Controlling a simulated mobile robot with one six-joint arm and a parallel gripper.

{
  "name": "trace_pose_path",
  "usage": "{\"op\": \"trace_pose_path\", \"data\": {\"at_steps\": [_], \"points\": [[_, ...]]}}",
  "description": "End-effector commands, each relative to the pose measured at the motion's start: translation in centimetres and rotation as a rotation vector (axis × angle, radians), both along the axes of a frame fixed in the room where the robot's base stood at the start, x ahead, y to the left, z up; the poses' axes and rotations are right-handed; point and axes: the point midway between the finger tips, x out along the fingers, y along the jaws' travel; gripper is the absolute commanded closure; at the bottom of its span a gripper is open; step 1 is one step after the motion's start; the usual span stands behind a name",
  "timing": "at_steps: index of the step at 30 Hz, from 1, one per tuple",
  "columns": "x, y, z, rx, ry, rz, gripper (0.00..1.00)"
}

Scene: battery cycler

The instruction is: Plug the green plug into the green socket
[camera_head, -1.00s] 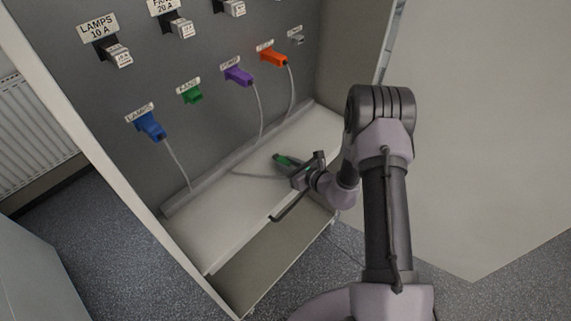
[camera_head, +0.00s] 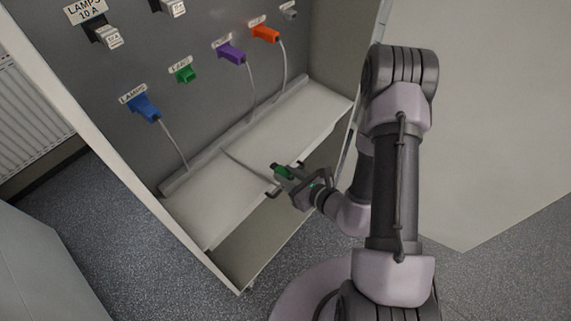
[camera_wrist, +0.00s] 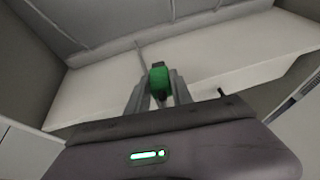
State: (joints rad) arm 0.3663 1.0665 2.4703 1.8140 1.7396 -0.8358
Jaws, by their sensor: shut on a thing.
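The green socket (camera_head: 185,74) sits on the grey panel between the blue and purple plugs, below a small label, with nothing plugged into it. My gripper (camera_head: 282,173) is shut on the green plug (camera_head: 277,168) and holds it near the front edge of the shelf, to the right of and below the socket in the head view. In the wrist view the green plug (camera_wrist: 159,80) sits between the two fingers (camera_wrist: 158,92), with its dark end pointing away from me. A grey cable runs from the plug side toward the back of the shelf.
The blue plug (camera_head: 143,107), purple plug (camera_head: 231,53) and orange plug (camera_head: 265,33) sit in the panel with cables hanging down. The white shelf (camera_head: 215,195) has a raised back ledge. A cabinet side wall stands at the right, and breakers are above.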

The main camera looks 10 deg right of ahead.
Motion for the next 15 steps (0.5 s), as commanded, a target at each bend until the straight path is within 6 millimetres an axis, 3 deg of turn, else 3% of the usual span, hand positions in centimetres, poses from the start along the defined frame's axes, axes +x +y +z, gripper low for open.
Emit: {"op": "trace_pose_path", "data": {"at_steps": [7,9,11,15], "points": [[0.0,0.0,0.1,-0.001,0.0,0.0,1.0],[0.3,0.3,1.1,-0.003,-0.002,0.007,1.0],[0.8,0.9,3.1,-0.008,-0.003,0.02,1.0],[3.0,3.9,11.1,-0.022,-0.006,0.067,1.0]]}}
